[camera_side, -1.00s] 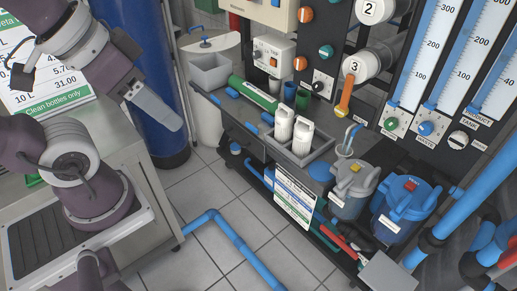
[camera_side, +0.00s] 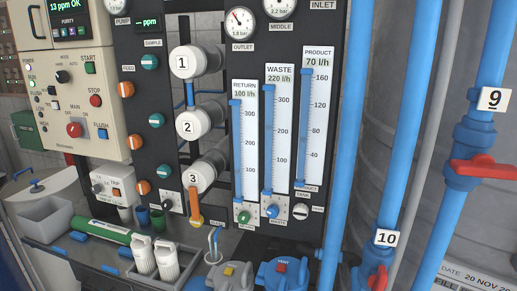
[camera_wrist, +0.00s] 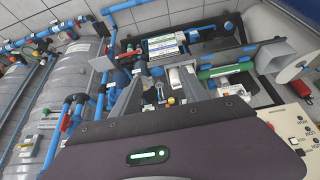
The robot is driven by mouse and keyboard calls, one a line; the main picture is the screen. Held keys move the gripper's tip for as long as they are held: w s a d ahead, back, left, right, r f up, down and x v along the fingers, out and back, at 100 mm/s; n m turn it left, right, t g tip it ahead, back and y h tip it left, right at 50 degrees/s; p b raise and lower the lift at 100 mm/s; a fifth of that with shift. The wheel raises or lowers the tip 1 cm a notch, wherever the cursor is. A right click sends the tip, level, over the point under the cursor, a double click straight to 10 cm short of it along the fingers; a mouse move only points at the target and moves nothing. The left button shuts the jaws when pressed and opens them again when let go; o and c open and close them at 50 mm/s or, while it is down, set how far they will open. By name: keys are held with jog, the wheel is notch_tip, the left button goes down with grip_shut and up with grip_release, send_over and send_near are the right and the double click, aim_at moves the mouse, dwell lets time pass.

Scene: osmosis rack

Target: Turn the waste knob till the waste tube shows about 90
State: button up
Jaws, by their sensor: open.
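In the side view, the waste tube (camera_side: 279,130) is the middle of three upright gauges. Its label reads WASTE 220 l/h, and its scale shows 100, 200 and 300. I cannot make out a float in it. The waste knob (camera_side: 273,211) is blue, on a small pale plate just below that tube. My gripper does not show in the side view. In the wrist view my gripper (camera_wrist: 160,80) has its two fingers spread apart with nothing held between them. It looks down over the rack from above. I cannot pick out the waste knob there.
The return tube (camera_side: 246,140), labelled 100 l/h, has a green knob (camera_side: 243,217). The product tube (camera_side: 314,115), labelled 70 l/h, has a dark-and-white knob (camera_side: 301,211) below. An orange lever (camera_side: 195,206) and a blue pipe (camera_side: 345,130) flank the gauges.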

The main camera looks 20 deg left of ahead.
jog(key=w+d+r+n+t+h, duration=0.1)
jog(key=w+d+n+t, duration=0.15)
jog(key=w, duration=1.15)
jog(key=w+d+n+t, duration=0.2)
jog(key=w+n, duration=0.1)
jog(key=w, duration=1.2)
jog(key=n+t+h, duration=0.2)
jog(key=t+h, duration=0.2)
jog(key=t, duration=0.1)
send_near(271, 213)
jog(key=w, duration=0.2)
jog(key=x, duration=0.7)
jog(key=shift+d+f, duration=0.2)
jog(key=shift+d, duration=0.1)
